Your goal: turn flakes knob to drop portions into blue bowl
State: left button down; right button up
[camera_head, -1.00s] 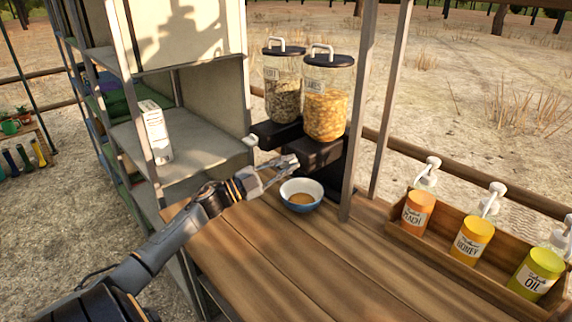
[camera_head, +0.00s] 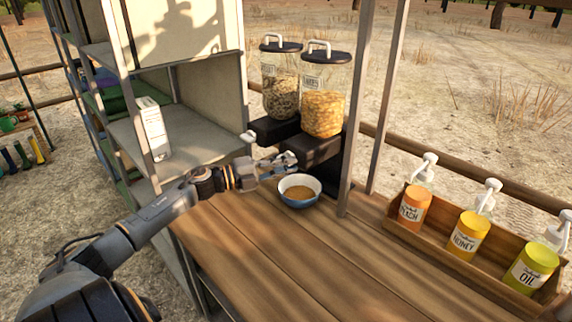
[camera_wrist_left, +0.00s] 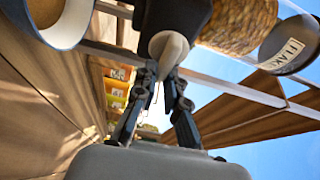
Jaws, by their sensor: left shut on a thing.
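The flakes dispenser (camera_head: 325,95) is a clear jar of golden flakes with a black lid on a black base. In the left wrist view it lies sideways (camera_wrist_left: 240,25), with part of its label showing. Its pale knob (camera_wrist_left: 168,46) sits between the fingertips of my left gripper (camera_wrist_left: 167,72), which is shut on it. In the head view my left gripper (camera_head: 288,162) is at the front of the black base and hides the knob. The blue bowl (camera_head: 299,199), with brown contents, stands just below the gripper. My right gripper is not in view.
A second dispenser (camera_head: 281,85) stands left of the flakes, with a pale knob (camera_head: 248,136). A metal post (camera_head: 356,120) rises right of the bowl. A wooden box (camera_head: 400,238) holds several pump bottles. A shelf (camera_head: 190,125) stands left. The front counter (camera_head: 270,255) is clear.

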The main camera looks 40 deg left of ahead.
pick_arm(q)
jog(key=shift+w+a+r, duration=0.1)
jog(key=shift+a+r, duration=0.1)
jog(key=shift+a, duration=0.2)
jog(key=c, duration=1.4)
grip_release()
jog(key=shift+a+f, duration=0.1)
jog(key=shift+f, duration=0.05)
jog(key=v, duration=1.2)
jog(key=shift+f, duration=0.1)
